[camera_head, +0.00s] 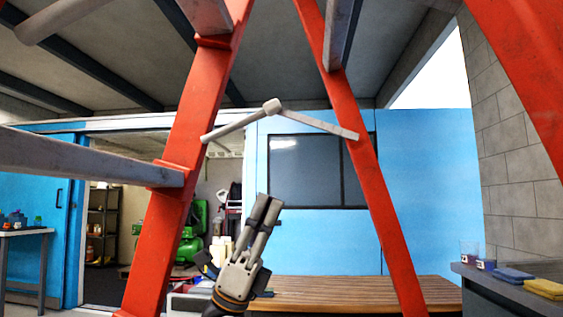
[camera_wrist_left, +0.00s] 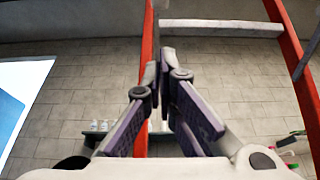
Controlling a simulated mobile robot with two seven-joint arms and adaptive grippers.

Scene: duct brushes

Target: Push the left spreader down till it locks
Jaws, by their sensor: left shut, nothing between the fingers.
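The left spreader (camera_head: 271,106) is a grey two-piece bar between the red front rail (camera_head: 185,150) and red rear rail (camera_head: 365,160) of a stepladder. Its middle hinge stands up in a peak, with both arms sloping down to the rails. My left gripper (camera_head: 267,200) shows below the hinge in the head view, pointing up, with a visible gap between them in the picture. Its fingers are shut and empty; they also show in the left wrist view (camera_wrist_left: 163,75). I cannot tell the depth between gripper and spreader. My right gripper is out of view.
Grey ladder treads (camera_head: 90,158) reach in from the left. A wooden bench (camera_head: 340,292) stands behind, and a dark counter (camera_head: 515,290) with sponges is at right. In the wrist view, a grey bar (camera_wrist_left: 220,28) crosses near red rails.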

